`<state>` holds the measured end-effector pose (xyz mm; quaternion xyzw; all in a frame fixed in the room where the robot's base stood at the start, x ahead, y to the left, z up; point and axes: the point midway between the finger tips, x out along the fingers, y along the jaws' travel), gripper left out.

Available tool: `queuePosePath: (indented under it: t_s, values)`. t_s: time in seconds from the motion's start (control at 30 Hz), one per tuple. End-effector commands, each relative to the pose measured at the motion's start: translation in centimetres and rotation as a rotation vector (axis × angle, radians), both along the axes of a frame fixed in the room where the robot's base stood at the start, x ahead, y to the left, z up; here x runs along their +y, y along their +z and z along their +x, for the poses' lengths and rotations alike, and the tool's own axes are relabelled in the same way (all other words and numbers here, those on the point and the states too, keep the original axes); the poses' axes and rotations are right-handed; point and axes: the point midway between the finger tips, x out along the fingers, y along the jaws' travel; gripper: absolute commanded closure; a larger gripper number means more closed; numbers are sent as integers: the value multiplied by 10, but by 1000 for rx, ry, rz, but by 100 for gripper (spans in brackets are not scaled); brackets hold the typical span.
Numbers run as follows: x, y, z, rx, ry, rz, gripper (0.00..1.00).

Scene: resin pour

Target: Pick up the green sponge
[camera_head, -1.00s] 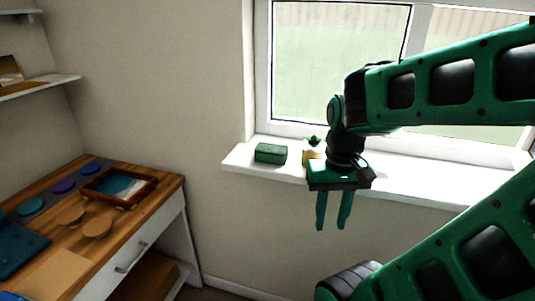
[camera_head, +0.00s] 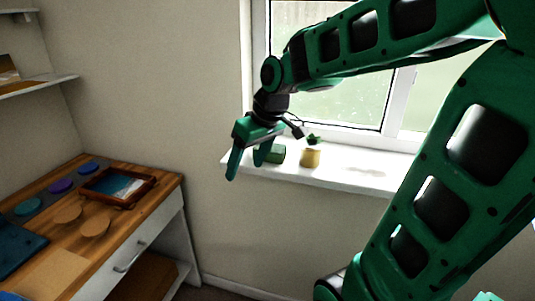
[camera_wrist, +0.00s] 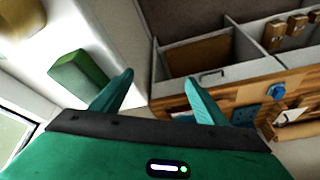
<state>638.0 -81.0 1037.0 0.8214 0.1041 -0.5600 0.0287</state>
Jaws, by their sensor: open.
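The green sponge (camera_head: 277,154) is a block lying on the white window sill, partly hidden behind my gripper in the head view. In the wrist view the sponge (camera_wrist: 77,73) is at the upper left, outside the fingers. My gripper (camera_head: 248,170) is open and empty, in front of the sill's left end. In the wrist view its two fingertips (camera_wrist: 160,76) are spread apart with nothing between them.
A yellow pot with a small plant (camera_head: 310,157) stands on the sill (camera_head: 350,177) just right of the sponge. A wooden desk (camera_head: 145,208) with a framed tray (camera_head: 118,187) and discs stands at the left. The window (camera_head: 345,100) is behind my arm.

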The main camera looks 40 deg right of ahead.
Motion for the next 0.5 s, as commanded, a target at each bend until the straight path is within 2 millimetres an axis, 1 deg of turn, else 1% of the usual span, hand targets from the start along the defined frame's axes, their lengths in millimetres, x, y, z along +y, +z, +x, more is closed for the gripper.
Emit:
queuePosePath:
  t_s: [0.03, 0.17, 0.27, 0.33, 0.4, 0.5]
  values:
    - [-8, 6, 6, -3, 19, 4, 33]
    - [-28, 22, 20, -13, 97, 11, 33]
    - [-52, 37, 30, -25, 174, 10, 33]
    - [-74, 49, 34, -36, 238, 3, 33]
    - [-97, 59, 36, -46, 302, -9, 33]
    - [-122, 70, 34, -57, 378, -27, 33]
